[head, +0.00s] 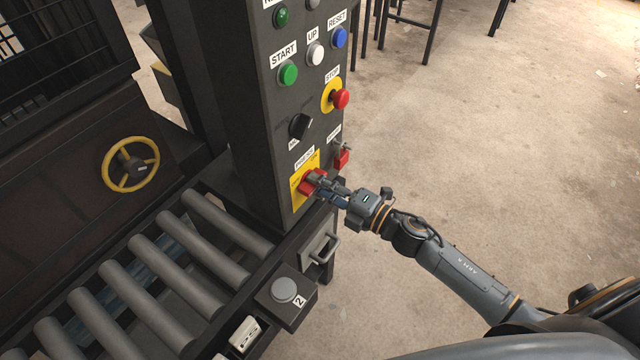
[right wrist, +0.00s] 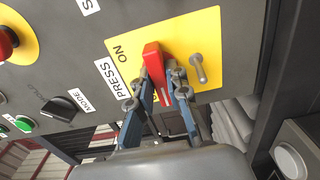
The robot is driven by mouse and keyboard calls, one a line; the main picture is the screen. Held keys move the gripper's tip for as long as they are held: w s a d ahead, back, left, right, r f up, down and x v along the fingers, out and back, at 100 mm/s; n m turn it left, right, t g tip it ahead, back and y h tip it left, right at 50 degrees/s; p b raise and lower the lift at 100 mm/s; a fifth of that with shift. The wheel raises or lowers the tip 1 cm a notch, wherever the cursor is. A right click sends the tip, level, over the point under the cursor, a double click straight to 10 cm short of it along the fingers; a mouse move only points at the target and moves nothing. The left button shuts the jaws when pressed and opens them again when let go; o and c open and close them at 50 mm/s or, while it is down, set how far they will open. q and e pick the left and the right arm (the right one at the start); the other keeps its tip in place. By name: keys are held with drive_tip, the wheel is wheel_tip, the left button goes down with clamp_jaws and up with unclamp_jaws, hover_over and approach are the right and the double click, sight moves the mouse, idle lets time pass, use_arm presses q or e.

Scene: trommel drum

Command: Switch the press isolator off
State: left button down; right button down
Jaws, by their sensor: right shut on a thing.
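The press isolator is a red handle (right wrist: 155,66) on a yellow plate (right wrist: 208,42), low on the dark control panel. In the right wrist view, the label PRESS stands beside the plate and the word ON is on it. My right gripper (right wrist: 160,88) is shut on the red handle, one blue finger on each side. In the head view, my right gripper (head: 320,184) covers part of the isolator (head: 306,185). My left gripper is not in view.
Above the isolator are a black mode knob (head: 300,126), a red stop button (head: 341,99) and a green start button (head: 288,74). A small red switch (head: 342,158) sits beside it. Rollers (head: 165,277) and a grey button box (head: 285,290) lie below left. Floor is open at right.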

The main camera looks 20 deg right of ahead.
drive_tip(key=c, duration=1.3)
unclamp_jaws()
